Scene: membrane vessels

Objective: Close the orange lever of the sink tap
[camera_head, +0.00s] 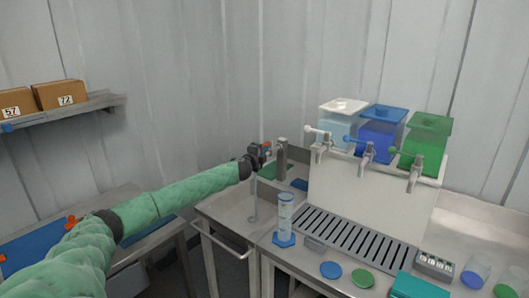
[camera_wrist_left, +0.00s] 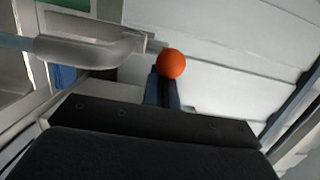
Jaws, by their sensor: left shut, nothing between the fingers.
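The sink tap (camera_head: 282,154) is a grey upright post at the back of the sink, with its spout partly hidden by my gripper. In the left wrist view the metal tap (camera_wrist_left: 100,49) reaches in from the left. Its orange lever knob (camera_wrist_left: 171,63) is a round ball; it shows small in the head view (camera_head: 267,144). A pale bluish stream (camera_head: 254,198) falls below the spout. My left gripper (camera_head: 264,153) is shut and empty at the tap. In the left wrist view its fingertips (camera_wrist_left: 166,80) are right at the ball; I cannot tell if they touch.
A clear cylinder with a blue base (camera_head: 285,222) stands right of the sink (camera_head: 226,207). White, blue (camera_head: 383,132) and green tanks with taps stand on a raised white rack (camera_head: 335,190). A shelf with boxes (camera_head: 58,95) hangs at the left.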

